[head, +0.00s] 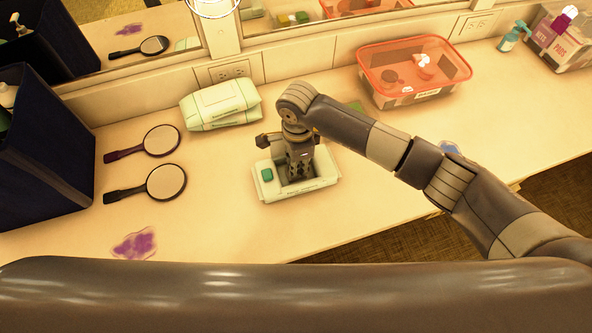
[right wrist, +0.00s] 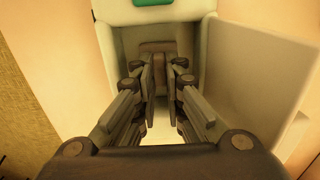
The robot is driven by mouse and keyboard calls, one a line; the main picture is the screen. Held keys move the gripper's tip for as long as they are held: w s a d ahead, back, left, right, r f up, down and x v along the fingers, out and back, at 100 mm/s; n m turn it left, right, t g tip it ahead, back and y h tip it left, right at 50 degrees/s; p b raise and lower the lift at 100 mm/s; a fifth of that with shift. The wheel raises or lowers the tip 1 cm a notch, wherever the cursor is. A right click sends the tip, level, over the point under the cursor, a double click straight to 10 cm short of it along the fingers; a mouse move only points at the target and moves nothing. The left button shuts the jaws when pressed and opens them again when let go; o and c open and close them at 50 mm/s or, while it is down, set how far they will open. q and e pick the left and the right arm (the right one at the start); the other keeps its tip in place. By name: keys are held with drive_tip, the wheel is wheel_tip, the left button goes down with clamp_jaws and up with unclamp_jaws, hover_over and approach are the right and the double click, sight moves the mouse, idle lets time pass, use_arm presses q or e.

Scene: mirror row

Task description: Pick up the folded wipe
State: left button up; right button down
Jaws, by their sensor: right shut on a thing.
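A pale green-white tub (head: 328,182) stands on the counter, with its inside showing and a small green piece (head: 267,175) at its left end. My right gripper (head: 300,172) points straight down into the tub. In the right wrist view, the fingers of my right gripper (right wrist: 155,78) are close together inside the tub (right wrist: 118,45), shut on the folded wipe. The wipe itself is mostly hidden by the fingers and the shade in the tub. My left gripper is not in view.
Two hand mirrors (head: 166,182) and a purple stain (head: 134,244) lie to the left. A wipes pack (head: 221,103) is behind the tub, an orange bin (head: 413,68) at the back right. A dark bin (head: 45,150) stands far left. Counter right of the tub is mostly clear.

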drive_tip(key=shift+r, duration=0.1)
drive_tip(key=shift+w+r+b, duration=0.1)
drive_tip(key=shift+r+b, duration=0.3)
drive_tip(key=shift+r, duration=0.1)
drive_tip(key=shift+s+a+r+b, duration=0.15)
drive_tip(key=shift+r+b, duration=0.2)
drive_tip(key=shift+r, duration=0.2)
drive_tip(key=shift+s+r+b, duration=0.15)
drive_tip(key=shift+r+b, duration=0.15)
drive_tip(key=shift+r, duration=0.25)
drive_tip(key=s+a+r+b, duration=0.1)
drive_tip(key=s+a+b, duration=0.3)
drive_tip(key=s, duration=1)
drive_tip(key=shift+a+r, duration=0.3)
drive_tip(key=shift+a, duration=1.15)
